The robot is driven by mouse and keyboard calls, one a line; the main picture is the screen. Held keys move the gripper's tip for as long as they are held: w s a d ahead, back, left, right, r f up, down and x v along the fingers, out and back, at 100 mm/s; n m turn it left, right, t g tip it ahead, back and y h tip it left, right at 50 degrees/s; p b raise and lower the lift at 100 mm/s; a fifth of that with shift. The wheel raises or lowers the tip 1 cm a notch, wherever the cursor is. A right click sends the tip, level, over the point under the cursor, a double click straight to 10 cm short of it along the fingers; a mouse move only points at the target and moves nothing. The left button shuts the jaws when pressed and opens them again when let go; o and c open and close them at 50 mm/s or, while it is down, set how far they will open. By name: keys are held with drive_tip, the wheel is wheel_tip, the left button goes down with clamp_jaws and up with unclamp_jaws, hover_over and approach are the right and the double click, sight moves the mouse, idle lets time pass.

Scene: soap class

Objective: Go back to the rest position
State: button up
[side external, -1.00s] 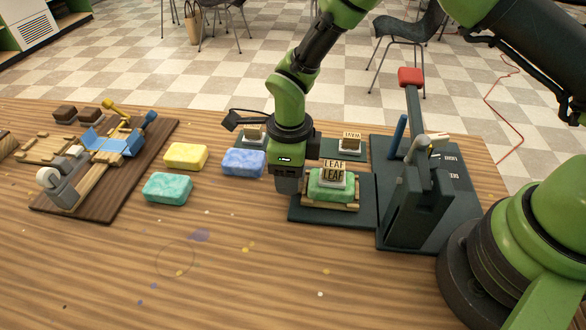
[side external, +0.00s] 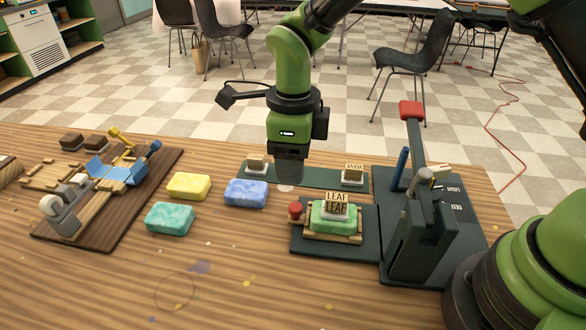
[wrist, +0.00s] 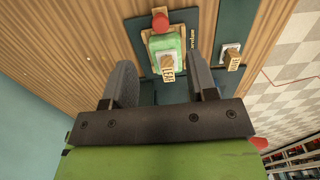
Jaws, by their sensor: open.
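My gripper (side external: 291,170) is raised above the table, behind and to the left of the green soap. It points down, and its fingers are hard to make out in the side view. In the wrist view my gripper (wrist: 160,72) has two dark fingers spread apart with nothing held between them. The green soap (side external: 322,222) sits in a wooden cradle on a dark mat (side external: 310,248). A stamp marked LEAF (side external: 337,202) rests on top of the soap; it also shows in the wrist view (wrist: 168,68).
A dark lever press (side external: 420,230) with a red handle stands at right. A strip (side external: 320,179) with other stamps lies behind. Yellow (side external: 188,187), blue (side external: 246,193) and teal (side external: 169,219) soaps lie left, beside a wooden tool board (side external: 125,195). A red knob (side external: 295,209) stands by the cradle.

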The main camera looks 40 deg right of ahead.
drive_tip(key=shift+r, duration=0.1)
drive_tip(key=s+d+r+n+t+y, duration=0.1)
drive_tip(key=s+d+r+n+t, duration=0.1)
drive_tip(key=s+d+r+n, duration=0.25)
drive_tip(key=s+d+r+n+t, duration=0.1)
drive_tip(key=s+d+r+n, duration=0.15)
drive_tip(key=r+n, duration=0.35)
drive_tip(key=s+d+r+n+t+y, duration=0.1)
drive_tip(key=s+d+r+n+t, duration=0.1)
drive_tip(key=s+r+n, duration=0.35)
drive_tip(key=s+d+r+n+t, duration=0.2)
drive_tip(key=s+n, duration=0.4)
drive_tip(key=n, duration=0.1)
drive_tip(key=shift+s+d, duration=0.15)
idle(0.8)
